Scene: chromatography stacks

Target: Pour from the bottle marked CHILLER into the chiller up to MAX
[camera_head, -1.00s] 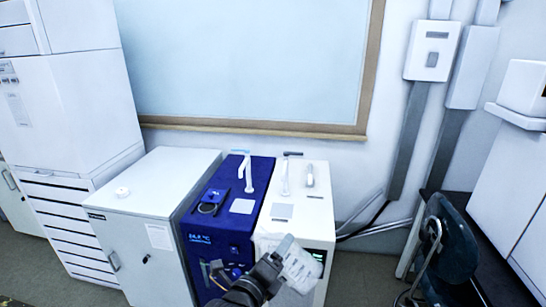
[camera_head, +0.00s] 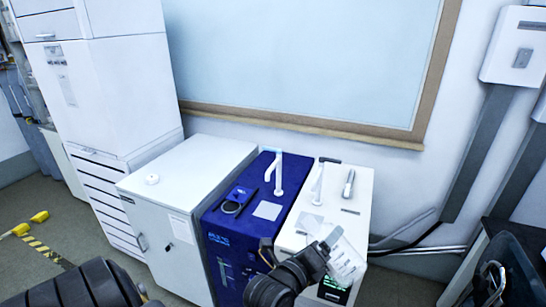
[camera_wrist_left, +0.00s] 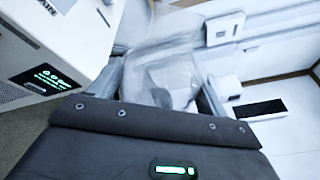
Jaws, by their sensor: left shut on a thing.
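My left gripper (camera_head: 318,256) is shut on a translucent white bottle (camera_head: 346,262). The bottle is tilted, in front of the white unit's upper front edge. It also shows, blurred, between the fingers in the left wrist view (camera_wrist_left: 165,75); no marking on it is readable. A blue unit (camera_head: 222,240) with a lit display stands left of a white unit (camera_head: 290,240). I cannot tell from lettering which is the chiller. The white unit's green display (camera_wrist_left: 47,80) shows in the left wrist view. No MAX mark is readable.
A white cabinet (camera_head: 185,185) with a small white round cap (camera_head: 152,179) on top stands left of the blue unit. Upright taps rise from both units' tops. A dark chair (camera_head: 500,275) is at the right. Open floor (camera_head: 405,280) lies right of the white unit.

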